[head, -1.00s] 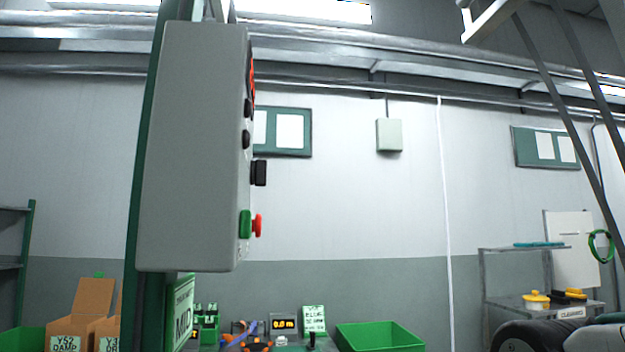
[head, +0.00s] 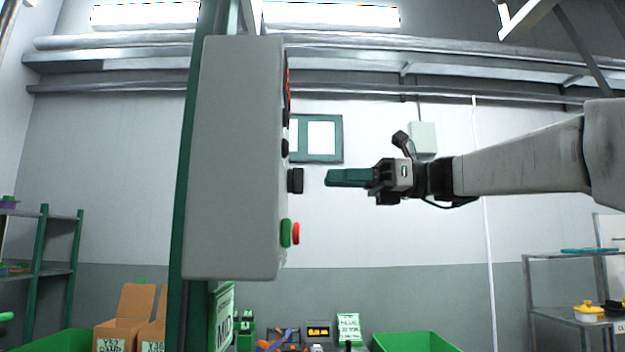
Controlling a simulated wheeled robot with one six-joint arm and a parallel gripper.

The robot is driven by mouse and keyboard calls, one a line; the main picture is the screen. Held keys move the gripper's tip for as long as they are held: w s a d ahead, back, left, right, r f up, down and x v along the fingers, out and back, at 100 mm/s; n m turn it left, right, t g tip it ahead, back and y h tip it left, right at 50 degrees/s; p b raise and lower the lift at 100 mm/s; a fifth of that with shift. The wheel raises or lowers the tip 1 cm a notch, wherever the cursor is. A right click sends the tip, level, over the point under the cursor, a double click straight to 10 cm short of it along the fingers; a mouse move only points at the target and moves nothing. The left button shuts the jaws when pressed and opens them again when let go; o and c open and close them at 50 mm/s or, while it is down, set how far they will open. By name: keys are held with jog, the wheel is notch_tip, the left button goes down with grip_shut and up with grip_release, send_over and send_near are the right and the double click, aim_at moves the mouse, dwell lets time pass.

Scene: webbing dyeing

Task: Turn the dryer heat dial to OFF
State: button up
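A grey control box (head: 235,160) hangs on a green post, seen from its side in the head view. Its front faces right, so the dial markings are hidden. A black knob (head: 296,181) sticks out from the front at mid height; I cannot tell its setting. Smaller dark knobs sit above it, and a green and red button (head: 291,233) is below. My gripper (head: 330,178) points left at the black knob's height, with a visible gap between them. Its green fingers are seen edge-on, so their opening does not show.
A green noticeboard (head: 318,138) and a pale wall box (head: 422,139) are on the back wall. Below stand cardboard boxes (head: 130,318), a green bin (head: 412,342) and several small devices. A metal shelf (head: 560,258) stands at right.

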aim_at(296, 181)
jog(key=a, duration=0.5)
jog(key=shift+w, duration=0.1)
grip_shut()
